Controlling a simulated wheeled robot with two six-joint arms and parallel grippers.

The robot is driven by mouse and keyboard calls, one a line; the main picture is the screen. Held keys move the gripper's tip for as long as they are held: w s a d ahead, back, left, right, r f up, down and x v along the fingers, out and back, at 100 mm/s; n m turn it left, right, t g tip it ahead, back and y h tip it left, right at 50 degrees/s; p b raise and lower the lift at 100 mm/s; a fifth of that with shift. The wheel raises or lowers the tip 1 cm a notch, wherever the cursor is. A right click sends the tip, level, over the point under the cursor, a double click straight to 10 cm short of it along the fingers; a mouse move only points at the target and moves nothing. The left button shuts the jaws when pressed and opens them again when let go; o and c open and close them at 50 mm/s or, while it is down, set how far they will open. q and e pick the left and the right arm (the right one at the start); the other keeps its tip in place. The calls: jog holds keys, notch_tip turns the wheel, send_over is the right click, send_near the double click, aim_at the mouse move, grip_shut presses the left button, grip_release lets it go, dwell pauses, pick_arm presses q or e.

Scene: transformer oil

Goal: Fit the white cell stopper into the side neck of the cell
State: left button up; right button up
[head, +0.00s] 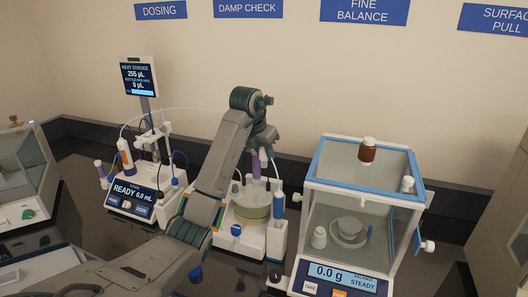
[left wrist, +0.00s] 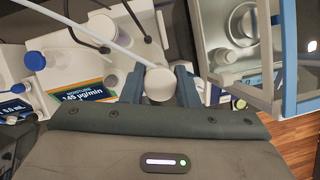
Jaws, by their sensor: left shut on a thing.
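My left gripper (left wrist: 160,88) is shut on a round white piece (left wrist: 160,84), seen end-on between the blue fingers in the left wrist view; it appears to be the white cell stopper. In the head view the left arm reaches over the damp-check unit, with its hand pointing down above the cell. The cell (head: 252,207) is a clear vessel with pale yellow liquid, set in the white unit and partly hidden by my arm. Its side neck cannot be made out clearly. My right gripper is out of view.
The glass-walled balance (head: 358,205) stands close to the right of the cell, with a brown bottle (head: 367,150) on top. The dosing unit (head: 140,190) stands to the left.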

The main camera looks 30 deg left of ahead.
aim_at(262, 166)
pick_arm(q)
jog(key=shift+a+f+b, duration=0.1)
jog(key=shift+f+b, duration=0.55)
jog(key=shift+f, duration=0.75)
notch_tip(262, 166, down, 4)
jog(key=shift+f+b, duration=0.1)
jog(key=shift+b, duration=0.9)
jog(key=shift+f+b, duration=0.6)
jog(key=shift+f, duration=0.7)
jog(key=shift+p, duration=0.4)
jog(key=shift+f, duration=0.6)
